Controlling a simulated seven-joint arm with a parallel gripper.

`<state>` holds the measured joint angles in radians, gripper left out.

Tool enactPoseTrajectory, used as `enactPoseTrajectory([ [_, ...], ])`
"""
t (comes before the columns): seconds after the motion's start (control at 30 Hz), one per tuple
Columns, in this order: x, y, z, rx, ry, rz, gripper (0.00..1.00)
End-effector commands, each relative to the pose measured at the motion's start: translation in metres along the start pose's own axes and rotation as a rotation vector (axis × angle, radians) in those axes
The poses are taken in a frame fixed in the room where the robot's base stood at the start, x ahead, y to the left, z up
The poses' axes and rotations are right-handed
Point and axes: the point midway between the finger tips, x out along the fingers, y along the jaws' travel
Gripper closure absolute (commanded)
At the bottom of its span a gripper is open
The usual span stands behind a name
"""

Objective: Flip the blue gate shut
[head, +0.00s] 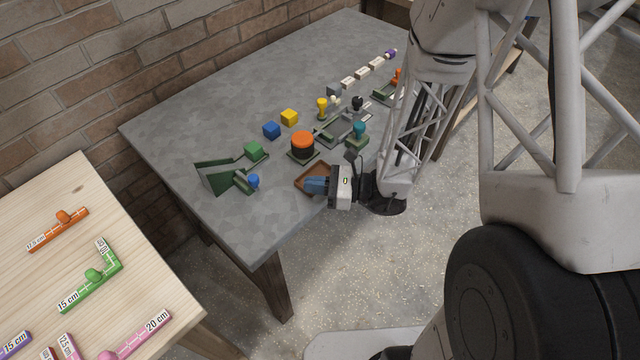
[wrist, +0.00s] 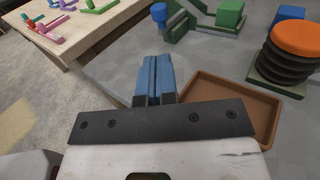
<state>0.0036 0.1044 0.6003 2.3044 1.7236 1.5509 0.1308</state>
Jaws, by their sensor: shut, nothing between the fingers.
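A blue knob (head: 253,181) sits on a small green mount near the table's front left. A green wedge-shaped frame (head: 214,178) stands just left of it. The knob also shows at the top of the wrist view (wrist: 160,12), beside a grey-green bar (wrist: 178,25). I cannot tell which part is the gate or how far open it is. My gripper (head: 306,185) has blue fingers pressed together and empty. It is to the right of the knob, apart from it, over or beside a brown tray. In the wrist view the fingertips (wrist: 155,62) point toward the knob.
The brown tray (wrist: 262,94) lies beside my fingers. An orange-topped black bellows (head: 302,145) stands behind it. A green block (head: 253,149), a blue block (head: 271,130) and a yellow block (head: 289,116) stand farther back. Bare tabletop lies between gripper and knob.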

Motion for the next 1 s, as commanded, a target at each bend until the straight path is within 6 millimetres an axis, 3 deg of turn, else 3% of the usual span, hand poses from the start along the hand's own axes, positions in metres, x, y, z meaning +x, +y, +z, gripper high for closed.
enactPoseTrajectory([
  [1.0,0.085,0.001,0.0,0.0,0.0,0.002,1.0],
])
